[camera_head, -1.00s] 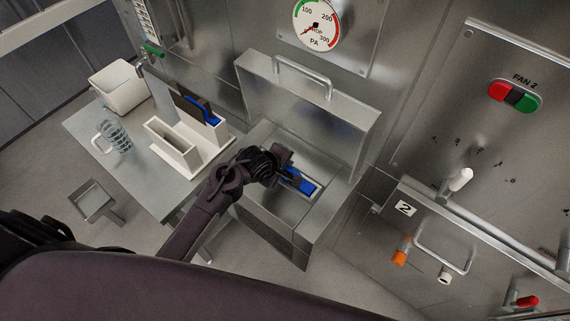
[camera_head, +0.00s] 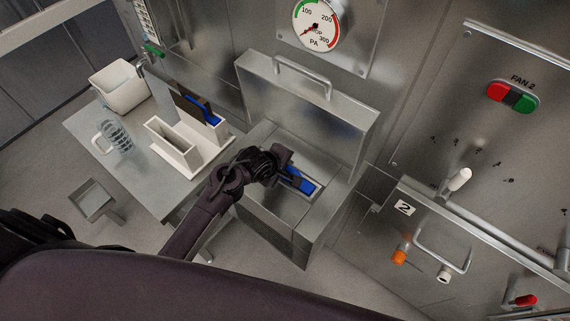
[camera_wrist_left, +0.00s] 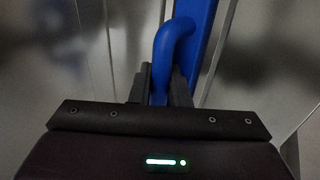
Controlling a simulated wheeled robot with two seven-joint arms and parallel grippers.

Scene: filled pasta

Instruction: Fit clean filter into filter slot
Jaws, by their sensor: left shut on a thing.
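A filter with a blue top edge and blue handle (camera_head: 306,187) sits at the opening in the top of the steel housing (camera_head: 268,204), in the middle of the head view. Only its blue top shows; the rest is hidden, apparently down in the slot. My left gripper (camera_head: 288,175) is shut on the blue handle. In the left wrist view, the handle (camera_wrist_left: 172,45) loops between the two dark fingers (camera_wrist_left: 163,85). A second filter, dark with a blue edge (camera_head: 196,106), stands upright in the white rack (camera_head: 178,152). My right gripper is not in view.
The housing's raised lid (camera_head: 300,100) stands behind the opening. A side table (camera_head: 150,190) at left holds the rack, a clear mug (camera_head: 117,135) and a white bin (camera_head: 118,86). A panel with a handle (camera_head: 440,250) is at right.

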